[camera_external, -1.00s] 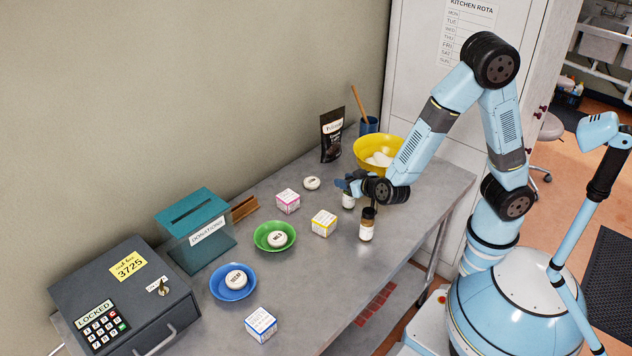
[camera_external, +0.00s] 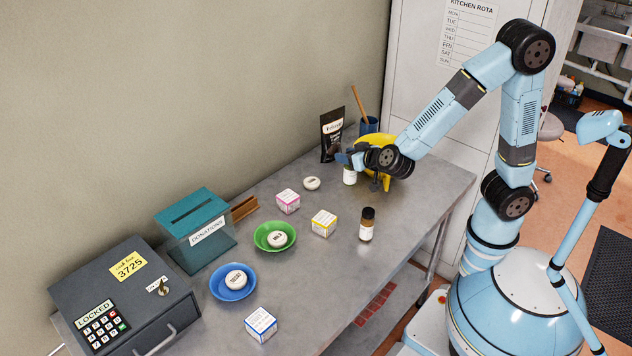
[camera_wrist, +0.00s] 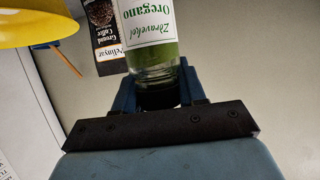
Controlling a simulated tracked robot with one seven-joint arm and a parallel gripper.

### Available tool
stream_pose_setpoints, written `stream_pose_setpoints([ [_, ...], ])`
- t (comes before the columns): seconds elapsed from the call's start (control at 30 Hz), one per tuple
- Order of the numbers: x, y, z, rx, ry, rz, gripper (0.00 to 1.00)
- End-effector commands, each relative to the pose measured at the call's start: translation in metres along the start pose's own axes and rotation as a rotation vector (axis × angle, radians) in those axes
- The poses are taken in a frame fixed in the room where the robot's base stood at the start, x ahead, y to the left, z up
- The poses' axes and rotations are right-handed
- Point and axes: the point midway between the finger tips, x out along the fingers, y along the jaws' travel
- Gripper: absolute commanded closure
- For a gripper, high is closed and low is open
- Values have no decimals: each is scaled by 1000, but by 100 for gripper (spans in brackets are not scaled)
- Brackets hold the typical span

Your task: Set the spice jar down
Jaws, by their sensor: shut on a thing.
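The spice jar is a clear glass jar with green contents and a white "Oregano" label. It is upright in the external view (camera_external: 349,176) and large in the wrist view (camera_wrist: 150,40). My gripper (camera_external: 350,161) is shut on its dark capped end from above, and its fingers flank the cap in the wrist view (camera_wrist: 160,96).
A yellow-white box (camera_external: 324,223), a pink-white box (camera_external: 288,201) and a round white item (camera_external: 312,183) lie to the left. Bare table lies between the two jars.

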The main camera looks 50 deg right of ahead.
Motion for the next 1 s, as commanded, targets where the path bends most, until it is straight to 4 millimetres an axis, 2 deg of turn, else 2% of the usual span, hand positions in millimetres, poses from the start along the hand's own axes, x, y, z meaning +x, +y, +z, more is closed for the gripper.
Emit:
stream_pose_setpoints([
  [0.17, 15, 6, -21, -2, 3, -15, 100],
  [0.4, 50, 25, -72, -32, 4, -87, 100],
  [0.6, 74, 43, -108, -69, 3, -173, 100],
  [0.8, 88, 60, -130, -104, 2, -253, 100],
  [1.0, 96, 72, -140, -129, 0, -313, 100],
])
